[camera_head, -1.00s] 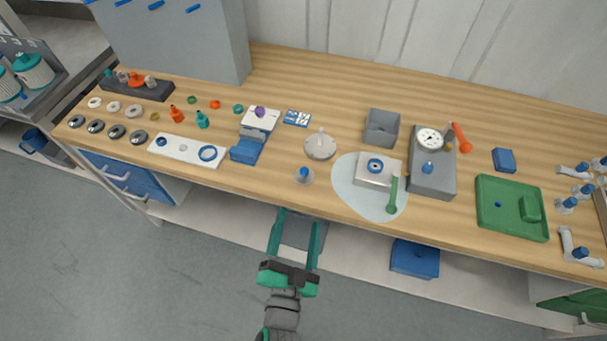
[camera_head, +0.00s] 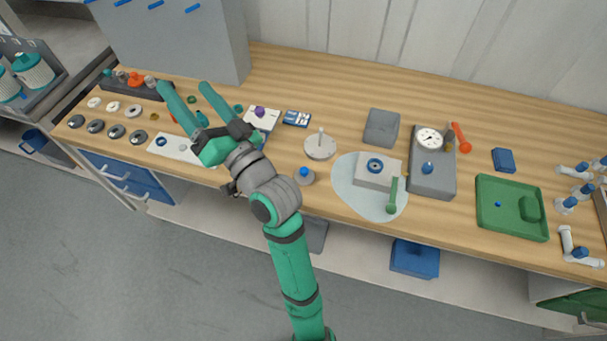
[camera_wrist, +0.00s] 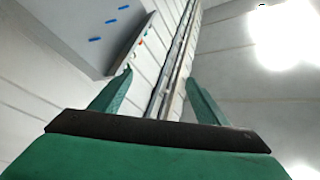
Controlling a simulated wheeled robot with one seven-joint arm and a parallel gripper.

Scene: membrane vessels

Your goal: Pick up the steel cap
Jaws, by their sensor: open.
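Several round grey metal pieces with dark centres, the nearest to my arm being one metal piece (camera_head: 138,137), lie in a row at the bench's front left. Small grey pieces also stand on a dark rack (camera_head: 135,88) behind them. I cannot tell which of these is the steel cap. My gripper (camera_head: 184,88) is open and empty, raised above the left part of the bench, right of the metal row. The wrist view shows its spread fingers (camera_wrist: 158,75) with nothing between them and the wall and cabinet beyond.
A tall grey cabinet (camera_head: 180,45) stands behind my gripper. A white plate (camera_head: 170,148) and small coloured parts lie beneath and beside my arm. A grey box (camera_head: 382,127), a gauge block (camera_head: 432,175) and a green tray (camera_head: 512,225) stand to the right.

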